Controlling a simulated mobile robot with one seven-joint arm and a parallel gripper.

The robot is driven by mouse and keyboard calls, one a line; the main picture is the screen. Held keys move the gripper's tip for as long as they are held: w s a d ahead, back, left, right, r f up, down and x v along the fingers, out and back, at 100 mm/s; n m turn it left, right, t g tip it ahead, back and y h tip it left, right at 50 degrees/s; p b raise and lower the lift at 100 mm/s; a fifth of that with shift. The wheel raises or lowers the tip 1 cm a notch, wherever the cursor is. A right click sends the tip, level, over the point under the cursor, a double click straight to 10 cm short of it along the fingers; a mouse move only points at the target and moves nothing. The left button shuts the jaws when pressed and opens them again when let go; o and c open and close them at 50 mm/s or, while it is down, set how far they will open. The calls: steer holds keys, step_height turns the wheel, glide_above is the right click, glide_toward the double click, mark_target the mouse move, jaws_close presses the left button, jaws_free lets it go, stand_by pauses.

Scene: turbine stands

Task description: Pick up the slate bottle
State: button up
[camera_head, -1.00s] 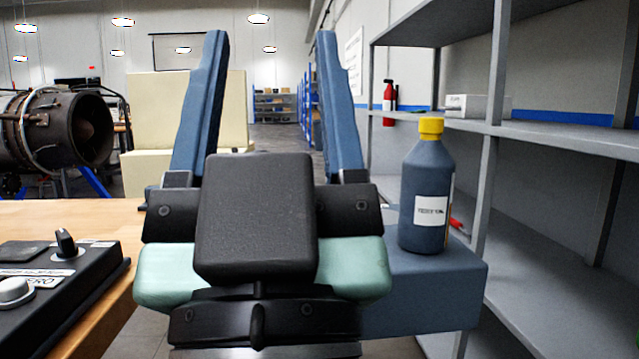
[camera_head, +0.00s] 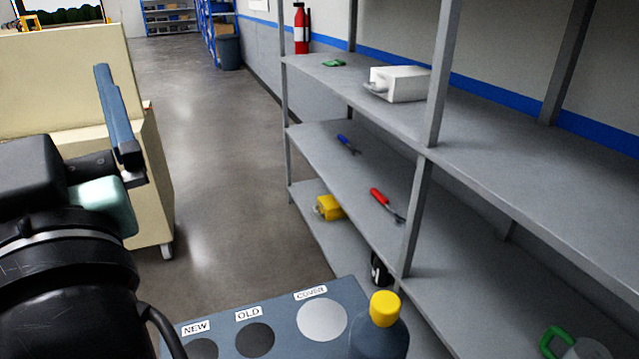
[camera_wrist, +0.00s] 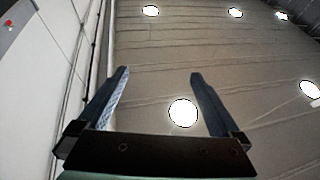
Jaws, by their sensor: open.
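The slate bottle (camera_head: 381,333) has a yellow cap and stands upright at the bottom edge of the head view, on the right end of a blue-grey stand (camera_head: 268,302). Its lower part is cut off by the frame. My gripper (camera_head: 104,72) is at the left of the head view, raised and to the left of the bottle, well apart from it. One finger shows there. In the wrist view my gripper (camera_wrist: 158,78) has both fingers wide apart with nothing between them, facing the ceiling. The bottle is not in the wrist view.
The stand has round spots labelled NEW, OLD and COVER. A grey shelf unit (camera_head: 430,135) rises close on the right, holding a white box (camera_head: 400,83), screwdrivers (camera_head: 387,204) and a yellow item (camera_head: 329,207). A cream cabinet (camera_head: 160,190) stands left. Open floor (camera_head: 225,170) lies between.

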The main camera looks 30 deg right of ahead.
steer(key=w+d+r+m+g+h+p, duration=0.1)
steer(key=w+d+r+m+g+p, duration=0.15)
steer(key=r+p, duration=0.8)
steer(key=w+d+r+m+g+h+p, duration=0.1)
steer(key=w+d+r+g+p, duration=0.2)
steer(key=p, duration=1.5)
step_height(320, 180, down, 3)
steer(key=d+m+g+p, duration=0.2)
steer(key=d+g, duration=0.1)
steer(key=g, duration=0.1)
steer(key=m+g+y+p, duration=0.2)
steer(key=m+g, duration=1.1)
steer(key=m, duration=0.5)
glide_above(381, 334)
steer(key=w, duration=0.1)
steer(key=f, duration=1.7)
steer(key=d+f, duration=0.1)
steer(key=f, duration=0.8)
steer(key=shift+f, duration=0.2)
steer(key=shift+s+f, duration=0.15)
steer(key=shift+f, duration=0.15)
step_height(381, 334, down, 5)
steer(key=b, duration=0.5)
steer(key=shift+b, duration=0.3)
steer(key=shift+d+f+p, duration=0.15)
steer(key=shift+f+p, duration=1.35)
steer(key=shift+f, duration=2.2)
jaws_close()
